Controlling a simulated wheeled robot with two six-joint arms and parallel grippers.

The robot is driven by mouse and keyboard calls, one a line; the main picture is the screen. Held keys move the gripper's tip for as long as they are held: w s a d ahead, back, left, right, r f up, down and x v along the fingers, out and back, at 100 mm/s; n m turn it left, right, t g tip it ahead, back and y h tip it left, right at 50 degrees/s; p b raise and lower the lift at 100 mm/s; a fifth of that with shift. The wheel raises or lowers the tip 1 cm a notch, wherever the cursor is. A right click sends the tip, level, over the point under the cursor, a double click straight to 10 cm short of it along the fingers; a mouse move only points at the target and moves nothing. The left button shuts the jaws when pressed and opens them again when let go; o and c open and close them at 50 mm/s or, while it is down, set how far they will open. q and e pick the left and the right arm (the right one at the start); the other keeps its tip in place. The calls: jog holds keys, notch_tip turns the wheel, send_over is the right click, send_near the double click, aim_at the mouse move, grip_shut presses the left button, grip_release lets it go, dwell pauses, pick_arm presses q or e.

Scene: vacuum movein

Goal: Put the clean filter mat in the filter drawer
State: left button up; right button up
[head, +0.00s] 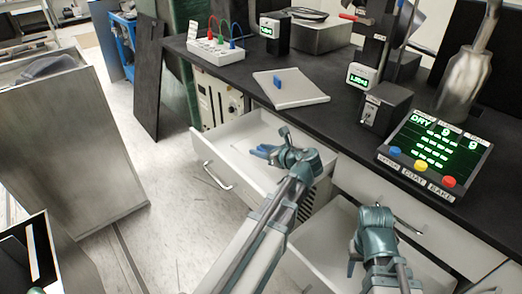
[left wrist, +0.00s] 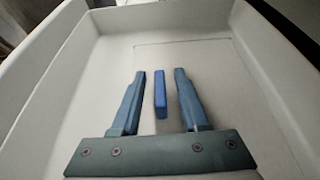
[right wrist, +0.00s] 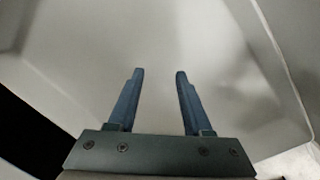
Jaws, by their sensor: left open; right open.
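A flat white mat (head: 308,93) with a blue tab (head: 277,83) lies on the black counter. In the left wrist view, another pale flat mat (left wrist: 205,65) with an upright blue tab (left wrist: 160,93) lies on the floor of a white drawer (head: 222,143). I cannot tell which is the clean one. My left gripper (head: 263,151) is open in that drawer, its fingers (left wrist: 157,88) on either side of the tab with gaps. My right gripper (head: 354,255) is open and empty over a second open drawer (head: 318,235); its fingers (right wrist: 158,90) point at bare drawer floor.
The counter holds a panel (head: 434,150) with a green display and coloured buttons, a dark box (head: 385,108), a white cable box (head: 216,47) and a metal case (head: 320,35). A grey cabinet (head: 70,140) stands at left. Floor (head: 165,190) between is clear.

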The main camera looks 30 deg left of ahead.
pick_arm(q)
jog(key=shift+s+d+r+p, duration=0.1)
jog(key=shift+d+r+p, duration=0.15)
jog(key=shift+r+p, duration=0.1)
pick_arm(e)
jog(key=shift+r, duration=0.35)
pick_arm(q)
jog(key=p+v, duration=0.4)
jog(key=v, duration=0.6)
jog(key=shift+d+r, duration=0.1)
jog(key=shift+d, duration=0.05)
jog(key=shift+s+d+r, duration=0.1)
jog(key=shift+s+d, duration=0.1)
jog(key=shift+d, duration=0.25)
pick_arm(e)
jog(key=shift+a+r, duration=0.1)
jog(key=shift+r, duration=2)
